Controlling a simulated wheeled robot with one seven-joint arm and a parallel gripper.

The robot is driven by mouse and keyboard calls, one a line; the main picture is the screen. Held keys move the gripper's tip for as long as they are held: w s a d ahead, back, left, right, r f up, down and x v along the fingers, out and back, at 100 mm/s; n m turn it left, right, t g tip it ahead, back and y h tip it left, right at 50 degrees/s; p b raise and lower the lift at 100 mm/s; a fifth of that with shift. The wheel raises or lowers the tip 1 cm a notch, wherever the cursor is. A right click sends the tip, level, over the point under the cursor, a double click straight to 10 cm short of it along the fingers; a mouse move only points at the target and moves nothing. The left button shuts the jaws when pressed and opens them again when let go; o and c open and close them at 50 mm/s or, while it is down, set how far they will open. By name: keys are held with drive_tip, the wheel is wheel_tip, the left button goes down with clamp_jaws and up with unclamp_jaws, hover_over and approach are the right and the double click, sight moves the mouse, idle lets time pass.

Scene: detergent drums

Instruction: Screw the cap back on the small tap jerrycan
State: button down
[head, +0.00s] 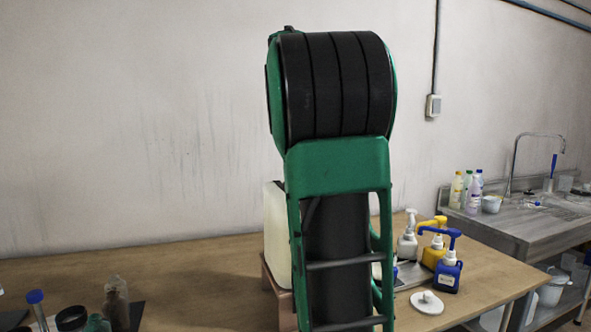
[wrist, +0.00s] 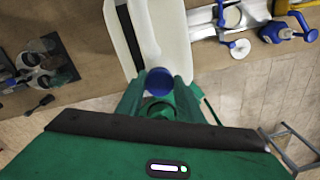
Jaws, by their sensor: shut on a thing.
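A whitish jerrycan (head: 276,235) stands on a brown wooden stand (head: 268,278), mostly hidden behind my green arm in the head view. In the wrist view a white jerrycan body (wrist: 170,30) with a dark strip lies just beyond my fingers. My gripper (wrist: 158,88) is shut on a blue round cap (wrist: 159,80), held between its green fingertips. The cap overlaps the near end of the white body in this view. I cannot tell whether it touches the neck, which is hidden. The tap is not clearly visible. My gripper is hidden in the head view.
Right of the can are a blue pump bottle (head: 447,275), a yellow one (head: 433,255), a white one (head: 408,245) and a white disc with a knob (head: 428,302). Bottles (head: 115,300) stand at the front left. The table (head: 190,280) between is clear; a sink counter (head: 500,222) is at right.

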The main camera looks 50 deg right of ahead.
drive_tip(key=shift+a+m, duration=0.15)
drive_tip(key=shift+m, duration=0.85)
drive_tip(key=shift+m, duration=0.5)
drive_tip(key=c, duration=1.4)
unclamp_jaws()
drive_tip(key=shift+c, duration=0.2)
